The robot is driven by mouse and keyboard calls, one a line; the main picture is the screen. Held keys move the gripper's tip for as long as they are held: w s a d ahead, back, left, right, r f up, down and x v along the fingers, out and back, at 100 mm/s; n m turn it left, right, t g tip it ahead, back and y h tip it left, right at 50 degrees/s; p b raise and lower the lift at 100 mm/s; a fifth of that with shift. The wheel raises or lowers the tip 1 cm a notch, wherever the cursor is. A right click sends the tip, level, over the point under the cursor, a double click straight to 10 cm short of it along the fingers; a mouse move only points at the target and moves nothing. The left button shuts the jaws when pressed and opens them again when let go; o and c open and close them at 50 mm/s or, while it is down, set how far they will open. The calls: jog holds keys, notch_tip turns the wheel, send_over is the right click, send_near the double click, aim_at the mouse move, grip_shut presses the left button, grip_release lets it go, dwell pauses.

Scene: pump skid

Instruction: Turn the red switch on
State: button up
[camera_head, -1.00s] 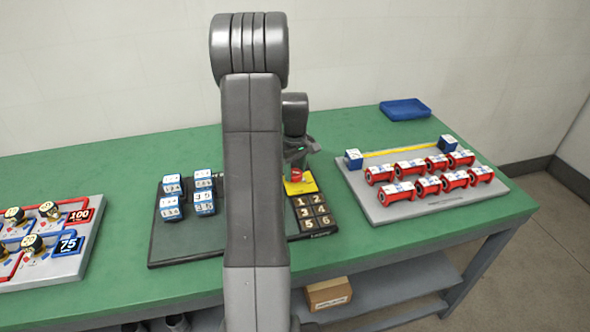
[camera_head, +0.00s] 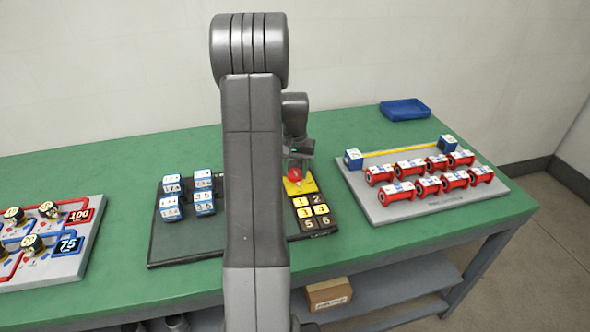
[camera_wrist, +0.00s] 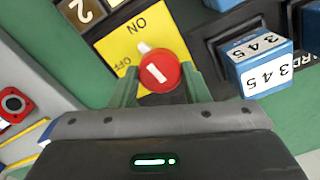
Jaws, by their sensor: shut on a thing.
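The red switch (camera_wrist: 157,72) is a round red knob with a white bar on its face and a white pointer at its edge. It sits on a yellow plate (camera_wrist: 113,48) marked ON and OFF, and the pointer shows between the two words, nearer ON. My gripper (camera_wrist: 160,86) has its green fingers on either side of the knob and is shut on it. In the head view the red switch (camera_head: 295,175) shows just under my gripper, on its yellow plate (camera_head: 307,186). My arm hides part of the black panel there.
Number tiles (camera_head: 312,211) beside the plate have 1, 3 and 4 lit yellow. Blue-and-white number blocks (camera_head: 203,208) stand on the black panel (camera_head: 165,250). A grey board with red spools (camera_head: 428,184) is at right, a pipe board (camera_head: 82,265) at left, a blue tray (camera_head: 405,109) at the back.

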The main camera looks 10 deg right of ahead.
aim_at(295, 172)
jog(key=shift+m, duration=0.8)
jog(key=o, duration=1)
notch_tip(295, 172, up, 14)
jog(key=shift+f, duration=0.1)
